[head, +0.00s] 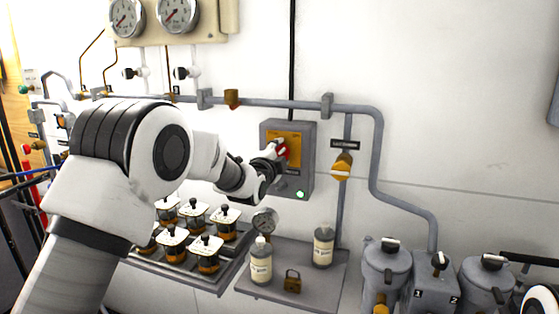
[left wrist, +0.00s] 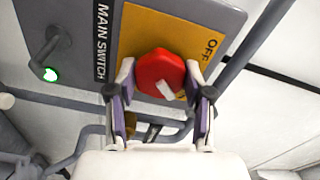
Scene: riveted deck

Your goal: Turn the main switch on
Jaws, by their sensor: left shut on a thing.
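The main switch box (head: 306,170) is a grey wall box with a yellow plate (head: 270,137). Its red knob (head: 284,150) is partly covered by my left gripper (head: 277,153). In the left wrist view the red knob (left wrist: 158,68) sits between the two fingers of my left gripper (left wrist: 160,84), which is shut on it. A white mark shows on the knob. The yellow plate (left wrist: 150,25) reads OFF on the right; the rest of its lettering is hidden. A black MAIN SWITCH label (left wrist: 102,40) is beside it. A green lamp (head: 300,194) is lit on the box.
A grey pipe (head: 375,150) runs above and right of the box. A yellow-handled valve (head: 342,165) is close on the right. Below are a shelf (head: 325,280) with bottles and a padlock (head: 292,281), and a tray (head: 205,282) of several jars. Grey canisters (head: 387,268) stand lower right.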

